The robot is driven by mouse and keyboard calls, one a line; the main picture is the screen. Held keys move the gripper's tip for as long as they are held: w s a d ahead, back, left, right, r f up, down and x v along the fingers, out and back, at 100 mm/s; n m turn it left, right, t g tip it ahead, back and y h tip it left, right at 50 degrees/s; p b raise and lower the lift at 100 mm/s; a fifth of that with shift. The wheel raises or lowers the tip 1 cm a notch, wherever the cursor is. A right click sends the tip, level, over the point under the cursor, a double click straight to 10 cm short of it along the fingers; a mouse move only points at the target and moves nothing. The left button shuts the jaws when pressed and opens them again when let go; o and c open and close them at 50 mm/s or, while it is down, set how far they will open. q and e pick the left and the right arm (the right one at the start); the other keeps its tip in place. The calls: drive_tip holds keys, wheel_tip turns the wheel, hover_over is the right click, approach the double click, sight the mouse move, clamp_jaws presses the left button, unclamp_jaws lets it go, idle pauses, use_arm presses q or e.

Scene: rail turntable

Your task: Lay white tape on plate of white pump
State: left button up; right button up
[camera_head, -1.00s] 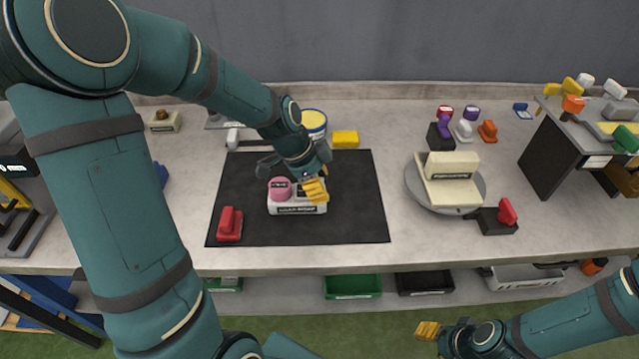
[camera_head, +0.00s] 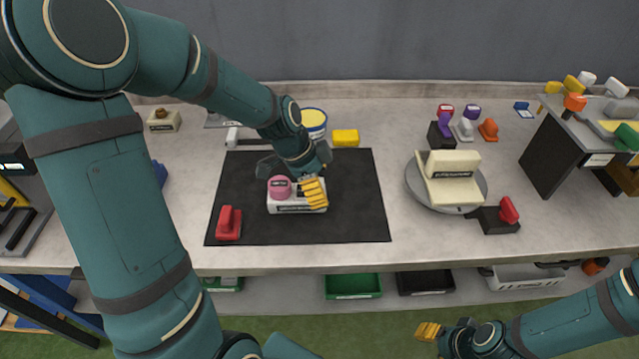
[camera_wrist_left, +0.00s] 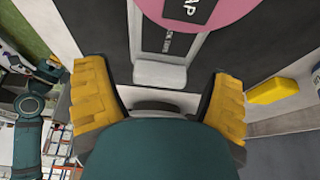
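A white block-shaped base with a dark label (camera_head: 290,208), perhaps the white pump, sits on the black mat and carries a round pink part (camera_head: 280,187). In the left wrist view the pink part (camera_wrist_left: 205,8) is at the top edge and a white end of the base (camera_wrist_left: 160,75) lies between the fingers. My left gripper (camera_head: 314,193) is at the base's right end, its yellow fingers wide apart with nothing clasped. I cannot identify the white tape for certain. My right gripper (camera_head: 428,331) is low at the front, away from the bench; its finger gap is unclear.
A red block (camera_head: 229,223) lies on the black mat (camera_head: 355,215). A yellow block (camera_head: 345,138) and a blue-rimmed round tub (camera_head: 313,122) stand behind. A round turntable (camera_head: 412,185) bears a cream stand (camera_head: 452,168). A dark shelf (camera_head: 550,160) stands at right.

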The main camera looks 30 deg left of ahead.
use_arm(q)
drive_tip(key=v, duration=1.2)
